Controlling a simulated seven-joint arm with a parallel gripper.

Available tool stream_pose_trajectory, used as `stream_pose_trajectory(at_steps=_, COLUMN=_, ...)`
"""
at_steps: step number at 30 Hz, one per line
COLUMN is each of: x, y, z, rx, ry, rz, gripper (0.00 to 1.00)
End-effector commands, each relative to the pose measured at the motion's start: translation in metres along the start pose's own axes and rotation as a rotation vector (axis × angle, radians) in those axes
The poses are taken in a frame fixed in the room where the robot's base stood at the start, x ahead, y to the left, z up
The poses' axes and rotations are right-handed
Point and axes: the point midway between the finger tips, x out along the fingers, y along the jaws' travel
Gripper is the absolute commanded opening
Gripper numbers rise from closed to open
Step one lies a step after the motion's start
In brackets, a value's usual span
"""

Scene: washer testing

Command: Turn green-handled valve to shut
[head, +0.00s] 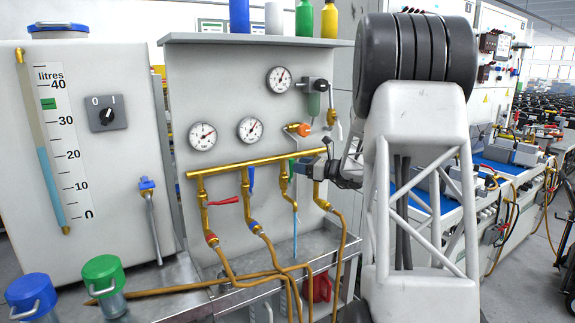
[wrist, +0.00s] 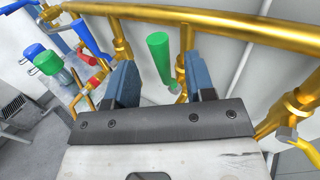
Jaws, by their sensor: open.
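The green valve handle (wrist: 159,55) shows in the wrist view between the two blue-grey fingers of my gripper (wrist: 161,64), with visible gaps on both sides. Its lower end meets a brass valve on a down-pipe below the brass manifold (wrist: 220,20). In the head view my gripper (head: 304,166) is at the manifold's right part, coming from the right. It is open and holds nothing. Contact with the handle cannot be told.
A red handle (head: 224,201) sticks out sideways on the left pipe. A blue handle (head: 251,178) stands along its neighbour. Another brass down-pipe (head: 318,192) is close to my gripper. Gauges (head: 250,129) sit on the panel above. Orange hoses (head: 270,275) hang below.

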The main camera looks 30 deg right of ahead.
Motion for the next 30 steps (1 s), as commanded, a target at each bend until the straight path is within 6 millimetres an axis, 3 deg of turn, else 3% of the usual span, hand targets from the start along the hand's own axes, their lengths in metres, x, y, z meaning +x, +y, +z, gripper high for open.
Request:
stream_pose_trajectory(at_steps=12, x=0.048, y=0.0, z=-0.001, rx=0.0, ry=0.001, rz=0.0, gripper=0.49)
stream_pose_trajectory(at_steps=26, x=0.057, y=0.0, z=-0.001, rx=0.001, ry=0.0, rz=-0.001, gripper=0.49)
stream_pose_trajectory(at_steps=30, x=0.057, y=0.0, z=-0.001, rx=0.001, ry=0.001, rz=-0.001, gripper=0.33)
